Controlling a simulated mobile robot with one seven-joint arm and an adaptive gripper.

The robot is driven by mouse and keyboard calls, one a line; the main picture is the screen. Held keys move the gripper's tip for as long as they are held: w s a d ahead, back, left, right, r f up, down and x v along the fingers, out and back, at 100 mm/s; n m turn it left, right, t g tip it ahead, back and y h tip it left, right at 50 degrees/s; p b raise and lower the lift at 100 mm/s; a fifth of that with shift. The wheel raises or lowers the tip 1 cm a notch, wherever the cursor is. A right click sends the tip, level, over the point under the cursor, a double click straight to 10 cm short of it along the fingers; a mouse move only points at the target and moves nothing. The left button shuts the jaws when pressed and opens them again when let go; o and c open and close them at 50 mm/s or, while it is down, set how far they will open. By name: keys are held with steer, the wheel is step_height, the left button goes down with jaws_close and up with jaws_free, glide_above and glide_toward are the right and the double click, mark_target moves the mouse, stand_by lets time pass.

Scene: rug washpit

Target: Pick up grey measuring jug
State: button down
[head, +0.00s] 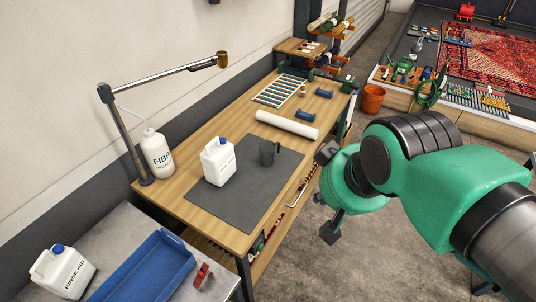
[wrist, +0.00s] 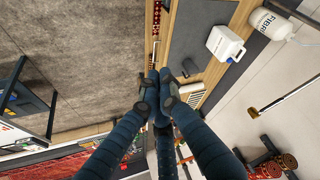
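The grey measuring jug (head: 267,153) is dark and stands upright on a dark grey mat (head: 250,200) on the wooden workbench. Its handle points right in the head view. A dark shape beside the fingertips there may be the jug; I cannot tell.
A white jerrycan (head: 218,161) stands just left of the jug. A white roll (head: 287,125) lies behind it. Blue dumbbell-shaped tools (head: 305,115) lie farther back. A lamp-like arm (head: 160,80) and a white bottle (head: 157,153) stand at the left. An orange bucket (head: 372,98) is on the floor.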

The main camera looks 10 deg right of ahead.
steer(key=c, duration=0.6)
jaws_free()
steer(key=shift+o, duration=0.2)
